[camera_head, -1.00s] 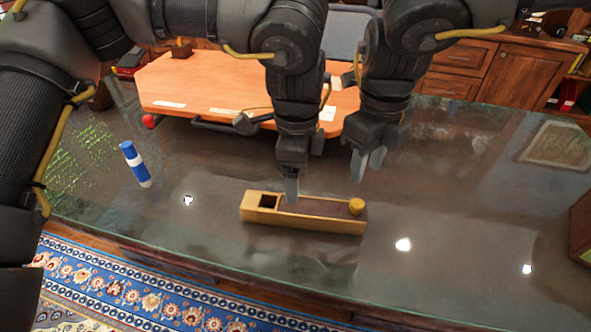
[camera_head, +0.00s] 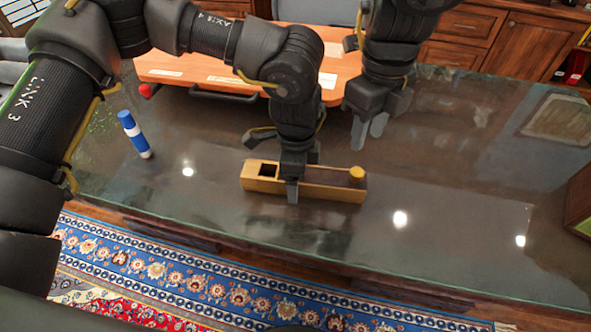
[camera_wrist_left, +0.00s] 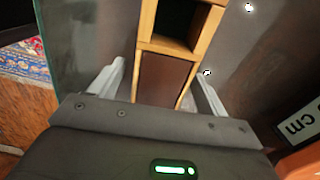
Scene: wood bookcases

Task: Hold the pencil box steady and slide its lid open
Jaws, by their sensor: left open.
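The pencil box (camera_head: 325,194) is a long pale wooden box lying on the glass-topped table. It has a dark lid panel (camera_head: 330,176), a yellow round knob (camera_head: 356,174) at its right end and a dark square opening (camera_head: 267,170) near its left end. My left gripper (camera_head: 293,182) is open over the box, left of its middle. One finger shows in front of the near wall; the other is hidden. In the left wrist view, its fingers stand on either side of the box (camera_wrist_left: 147,22). My right gripper (camera_head: 369,130) hangs open and empty behind the knob end.
An orange-brown wooden board (camera_head: 180,68) lies at the back. A wooden item (camera_head: 580,200) is at the right edge. The glass right of the box is clear; the table's near edge is close in front.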

